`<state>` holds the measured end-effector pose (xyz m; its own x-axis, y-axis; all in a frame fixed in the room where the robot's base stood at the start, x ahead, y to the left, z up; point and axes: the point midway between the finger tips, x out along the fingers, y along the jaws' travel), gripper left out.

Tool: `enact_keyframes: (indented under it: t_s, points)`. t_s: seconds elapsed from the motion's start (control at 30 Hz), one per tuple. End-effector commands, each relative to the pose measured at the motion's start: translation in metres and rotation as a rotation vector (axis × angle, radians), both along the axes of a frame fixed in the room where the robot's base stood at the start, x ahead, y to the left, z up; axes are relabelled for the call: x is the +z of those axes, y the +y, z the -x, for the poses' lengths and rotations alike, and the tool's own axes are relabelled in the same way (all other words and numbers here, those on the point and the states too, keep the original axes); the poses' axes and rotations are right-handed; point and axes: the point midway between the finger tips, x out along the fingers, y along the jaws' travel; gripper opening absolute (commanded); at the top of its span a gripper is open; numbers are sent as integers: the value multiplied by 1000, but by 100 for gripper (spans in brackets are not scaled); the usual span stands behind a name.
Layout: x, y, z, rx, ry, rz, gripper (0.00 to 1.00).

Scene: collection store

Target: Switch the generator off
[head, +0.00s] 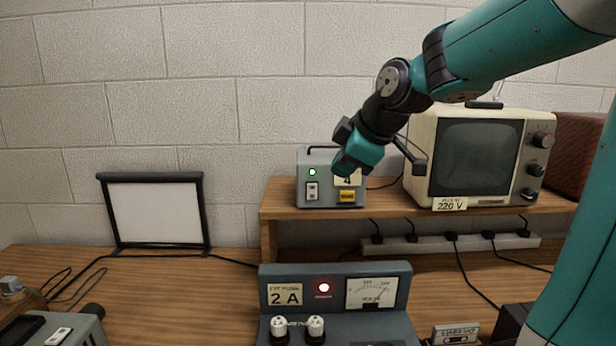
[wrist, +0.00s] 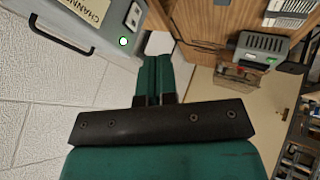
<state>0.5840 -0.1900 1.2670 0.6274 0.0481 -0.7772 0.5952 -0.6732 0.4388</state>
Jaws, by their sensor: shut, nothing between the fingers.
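A small grey box (head: 331,203) with a top handle stands on the wooden shelf, with a lit green lamp, a white rocker switch (head: 312,190), a yellow label and a partly covered plate showing "4". I read no word "generator" on anything. In the wrist view the box (wrist: 75,35) is at the upper left, its plate reading "CHANN…", with the lamp and switch (wrist: 133,15) near its edge. My gripper (head: 345,165) is in front of the box's upper right part, right of the switch. Its fingers (wrist: 157,62) are shut and empty. I cannot tell the rocker's position.
A cream monitor (head: 437,150) marked "220 V" stands right of the box. A power strip (head: 465,244) with several plugs lies below the shelf. In front, a blue-grey unit (head: 340,276) has a lit red lamp and a meter. A framed white screen (head: 153,213) stands left.

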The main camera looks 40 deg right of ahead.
Motion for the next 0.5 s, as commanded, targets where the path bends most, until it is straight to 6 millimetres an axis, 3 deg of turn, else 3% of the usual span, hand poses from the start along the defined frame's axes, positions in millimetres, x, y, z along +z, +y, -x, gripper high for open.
enact_keyframes:
  t_s: [0.27,0.5]
  points:
    - [-3,5,-2,9,1,-2,0]
    - [-30,7,-20,10,4,-3,0]
